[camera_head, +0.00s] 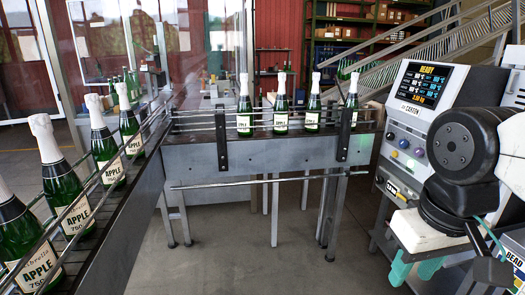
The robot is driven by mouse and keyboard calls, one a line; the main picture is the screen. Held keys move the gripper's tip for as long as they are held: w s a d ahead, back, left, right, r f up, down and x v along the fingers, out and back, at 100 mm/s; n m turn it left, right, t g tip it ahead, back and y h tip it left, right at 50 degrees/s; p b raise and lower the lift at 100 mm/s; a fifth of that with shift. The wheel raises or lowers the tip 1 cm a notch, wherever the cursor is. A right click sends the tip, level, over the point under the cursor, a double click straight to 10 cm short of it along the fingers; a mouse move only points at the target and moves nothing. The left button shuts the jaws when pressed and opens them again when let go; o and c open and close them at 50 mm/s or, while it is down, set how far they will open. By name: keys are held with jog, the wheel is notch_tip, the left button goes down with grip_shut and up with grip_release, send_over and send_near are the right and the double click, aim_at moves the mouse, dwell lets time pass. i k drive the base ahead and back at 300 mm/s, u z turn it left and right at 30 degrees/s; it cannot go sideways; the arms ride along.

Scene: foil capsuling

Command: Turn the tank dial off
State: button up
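A control panel (412,118) with a lit screen reading READY stands at the right. Coloured knobs or buttons sit under the screen, among them a blue one (404,143). Which of them, if any, is the tank dial I cannot tell; no legible tank label shows. My arm covers the right part of the machine. My gripper (415,268) hangs at the lower right, below and in front of the panel. Its two teal fingers look apart, with nothing seen between them. It does not touch the panel.
Green bottles labelled APPLE stand on a conveyor (115,215) at the left and on another conveyor (285,152) across the middle. A part labelled HEAD (514,262) shows at the lower right edge. The floor (255,255) ahead is clear. A metal stair rises behind the panel.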

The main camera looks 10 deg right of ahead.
aim_at(389, 136)
jog(key=i, duration=0.6)
jog(key=z, duration=0.95)
jog(key=k, duration=0.5)
jog(key=u, duration=0.5)
jog(key=i, duration=1.35)
jog(key=z, duration=0.15)
